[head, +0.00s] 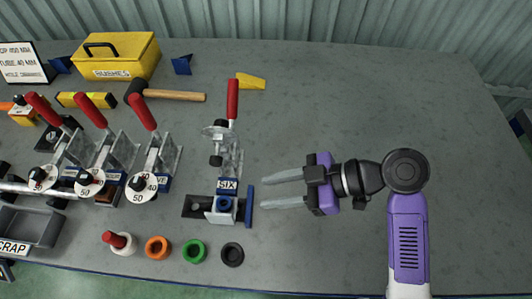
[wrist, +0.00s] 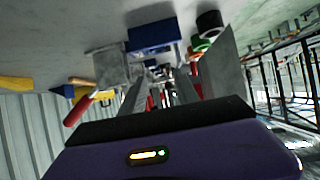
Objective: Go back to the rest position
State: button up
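My gripper (head: 265,189) is in the head view, right of the middle of the bench. Its two pale fingers point left and stand apart, with nothing between them. The fingertips are a short way right of the clamp labelled SIX (head: 227,184) and its blue upright plate (head: 249,206), with a small gap. My purple arm reaches in from the lower right. In the wrist view, the blue block (wrist: 154,37) and grey metal of the fixture lie beyond the fingers.
Red-handled clamps (head: 152,165) stand on the left. Orange (head: 157,247), green (head: 193,251) and black (head: 232,254) rings lie near the front edge. A mallet (head: 172,96), a yellow box (head: 117,55) and a yellow wedge (head: 250,81) lie behind. The bench's right side (head: 430,105) is clear.

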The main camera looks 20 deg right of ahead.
jog(key=w+d+r+m+t+h, duration=0.1)
jog(key=w+d+r+m+t, duration=0.15)
jog(key=w+m+t, duration=0.35)
jog(key=s+d+f+m+t+h, duration=0.2)
jog(key=d+m+t+h, duration=0.35)
jog(key=d+h, duration=0.4)
jog(key=s+a+r+m, duration=0.1)
jog(key=s+m, duration=0.1)
jog(key=s, duration=2.3)
jog(key=shift+r+g+h, duration=0.15)
jog(key=shift+g+h, duration=0.3)
